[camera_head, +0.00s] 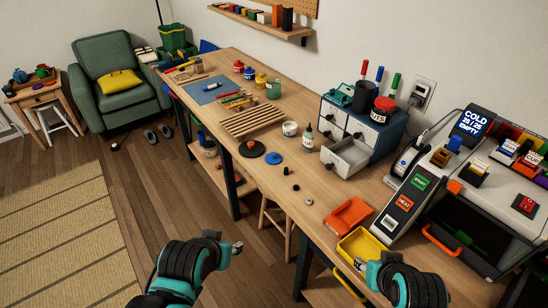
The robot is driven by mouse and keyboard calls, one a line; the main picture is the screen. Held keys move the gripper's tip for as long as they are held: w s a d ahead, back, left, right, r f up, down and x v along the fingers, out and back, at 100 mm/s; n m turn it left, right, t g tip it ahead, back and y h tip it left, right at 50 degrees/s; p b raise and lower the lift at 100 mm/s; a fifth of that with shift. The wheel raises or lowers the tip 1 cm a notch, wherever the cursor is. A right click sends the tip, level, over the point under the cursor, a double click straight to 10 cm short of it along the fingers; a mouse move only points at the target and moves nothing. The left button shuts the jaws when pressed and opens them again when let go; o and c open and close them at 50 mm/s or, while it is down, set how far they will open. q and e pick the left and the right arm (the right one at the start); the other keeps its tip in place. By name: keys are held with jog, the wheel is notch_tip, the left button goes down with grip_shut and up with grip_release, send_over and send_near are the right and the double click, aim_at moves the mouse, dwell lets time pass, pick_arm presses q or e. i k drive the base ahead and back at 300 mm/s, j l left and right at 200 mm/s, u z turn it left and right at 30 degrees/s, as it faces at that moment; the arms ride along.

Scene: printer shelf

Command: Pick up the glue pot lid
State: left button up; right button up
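No thing is clearly marked as the glue pot lid. A small blue round piece (273,158), possibly a lid, lies on the workbench (330,185) beside a larger dark disc (252,149). A short white jar (290,128) and a white bottle with a dark tip (308,136) stand behind them; which is the glue pot I cannot tell. My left gripper (238,246) is low in front of the bench, well away from these pieces. My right gripper (361,265) is over the yellow tray at the bench's front edge. Finger openings are too small to read.
An orange tray (348,215) and a yellow tray (363,249) lie near the front edge. The drawer cabinet (363,128) has an open drawer (347,155). A machine (470,205) fills the right. A wooden slatted rack (250,118) and small jars (260,81) stand farther left.

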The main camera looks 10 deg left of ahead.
aim_at(273, 159)
jog(key=i+j+z, duration=0.1)
jog(key=z, duration=0.5)
jog(key=i+j+z, duration=0.15)
jog(key=j+z, duration=0.15)
jog(key=j, duration=0.2)
jog(key=i+j+z, duration=0.1)
jog(key=j+z, duration=0.15)
jog(key=j, duration=0.25)
jog(key=j+z, duration=0.3)
jog(key=j, duration=0.25)
jog(key=i, duration=0.05)
